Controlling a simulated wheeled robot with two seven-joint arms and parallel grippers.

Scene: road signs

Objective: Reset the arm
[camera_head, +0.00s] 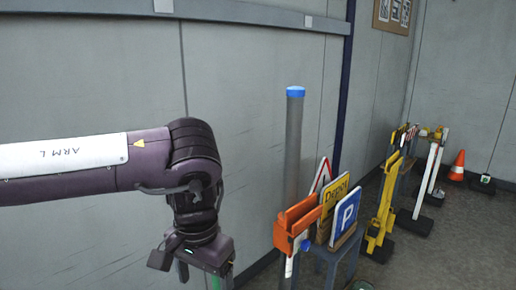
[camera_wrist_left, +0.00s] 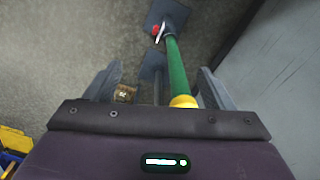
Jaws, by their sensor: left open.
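My left arm comes in from the left in the head view, with its gripper (camera_head: 200,262) pointing down at the lower edge, left of the sign stand. In the wrist view the left gripper (camera_wrist_left: 160,82) has its two fingers spread wide apart. A green post (camera_wrist_left: 177,68) with a yellow end (camera_wrist_left: 183,101) shows between the fingers, nearer the right one. It appears apart from both fingers. A little green also shows below the gripper in the head view. My right gripper is not in view.
A low stand holds a blue parking sign (camera_head: 345,217), a yellow sign (camera_head: 333,205) and an orange piece (camera_head: 296,222). A grey post with a blue cap (camera_head: 295,92) stands behind. Yellow barriers (camera_head: 384,212) and a traffic cone (camera_head: 457,165) stand farther right. The wall is close behind.

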